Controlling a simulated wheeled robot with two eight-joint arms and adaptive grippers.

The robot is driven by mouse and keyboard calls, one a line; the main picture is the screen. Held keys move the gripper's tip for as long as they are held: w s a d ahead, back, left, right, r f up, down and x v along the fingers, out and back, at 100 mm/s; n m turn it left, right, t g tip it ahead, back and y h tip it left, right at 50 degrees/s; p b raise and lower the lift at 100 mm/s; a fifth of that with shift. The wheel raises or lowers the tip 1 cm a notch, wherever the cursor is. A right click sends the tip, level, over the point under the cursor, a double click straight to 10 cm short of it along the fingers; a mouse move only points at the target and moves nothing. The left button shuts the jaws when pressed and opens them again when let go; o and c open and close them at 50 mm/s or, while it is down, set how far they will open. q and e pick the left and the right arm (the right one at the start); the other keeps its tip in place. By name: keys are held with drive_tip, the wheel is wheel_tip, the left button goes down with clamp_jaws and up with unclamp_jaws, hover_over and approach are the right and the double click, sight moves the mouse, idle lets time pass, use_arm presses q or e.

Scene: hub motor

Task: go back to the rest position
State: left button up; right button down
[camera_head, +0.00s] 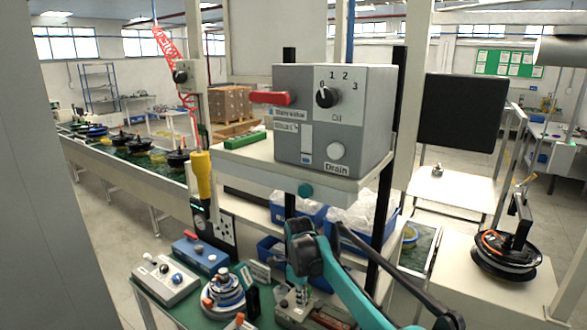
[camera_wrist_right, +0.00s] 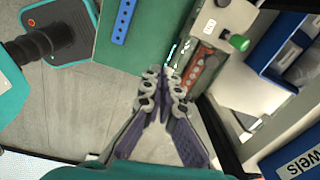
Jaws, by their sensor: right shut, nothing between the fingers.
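My right arm (camera_head: 365,300) is teal and black and comes in from the lower right in the head view. Its right gripper (camera_head: 297,298) points down over the right part of the green workbench (camera_head: 185,318). In the right wrist view the right gripper (camera_wrist_right: 165,72) is shut, its grey linked fingers together with nothing between them. Beneath it are the green bench edge and the grey floor (camera_wrist_right: 75,110). My left gripper is not in view.
A grey control box (camera_head: 350,125) with a red lever and black knob stands on a shelf behind the arm. A blue box (camera_head: 200,255), a white switch box (camera_head: 165,280) and a round hub part (camera_head: 225,292) sit on the bench. Blue bins (camera_head: 310,215) stand behind.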

drive_tip(key=s+d+r+n+t+b, duration=0.1)
drive_tip(key=s+d+n+t+b, duration=0.15)
drive_tip(key=s+d+n, duration=0.45)
drive_tip(key=s+d+r+n+t+b, duration=0.1)
drive_tip(key=s+d+n+b, duration=0.3)
drive_tip(key=s, duration=0.6)
use_arm(q)
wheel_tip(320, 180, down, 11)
drive_tip(key=b, duration=0.4)
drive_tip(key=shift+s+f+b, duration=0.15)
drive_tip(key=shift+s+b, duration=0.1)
drive_tip(key=shift+b, duration=0.1)
use_arm(e)
drive_tip(key=s+d+f+n+t, duration=0.1)
drive_tip(key=s+d+f+n, duration=0.1)
drive_tip(key=s+f+n, duration=0.3)
drive_tip(key=s+d+f+n+t, duration=0.2)
drive_tip(key=s+f+n, duration=0.4)
drive_tip(key=s, duration=0.4)
drive_tip(key=shift+d+n, duration=0.25)
drive_tip(key=shift+n, duration=0.05)
drive_tip(key=shift+f, duration=0.15)
